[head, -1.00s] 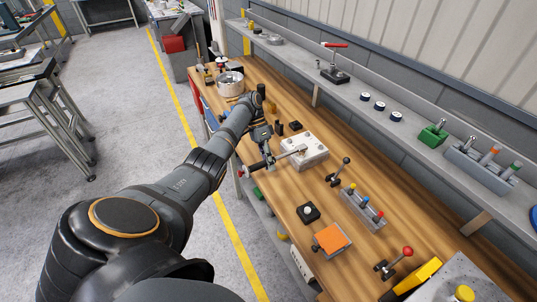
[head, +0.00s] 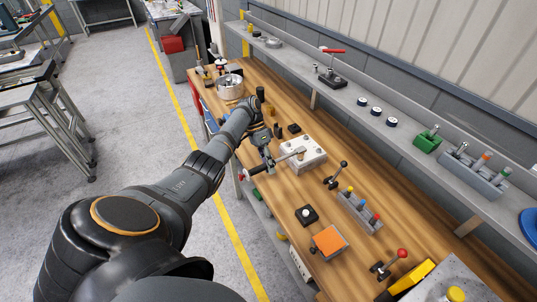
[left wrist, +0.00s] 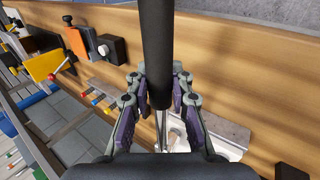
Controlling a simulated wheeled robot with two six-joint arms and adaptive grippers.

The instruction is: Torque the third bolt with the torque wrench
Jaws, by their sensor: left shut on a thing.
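The torque wrench (head: 284,157) has a black handle with a red end and a silver shaft. My left gripper (head: 267,158) is shut on it. The wrench head reaches over the white block (head: 315,160) on the wooden bench. The bolts are too small or covered to tell apart, and I cannot tell whether the wrench head sits on one. In the left wrist view the black wrench handle (left wrist: 158,50) runs between the fingers of my left gripper (left wrist: 161,108), with the pale block (left wrist: 234,153) partly hidden behind. My right gripper is not in view.
On the bench (head: 365,173), a black lever clamp (head: 336,176), a rack with coloured pegs (head: 359,212), a black fixture (head: 306,215) and an orange pad (head: 328,241) stand nearer me. A metal pot (head: 229,87) stands at the far end. A grey shelf (head: 400,105) runs along the wall.

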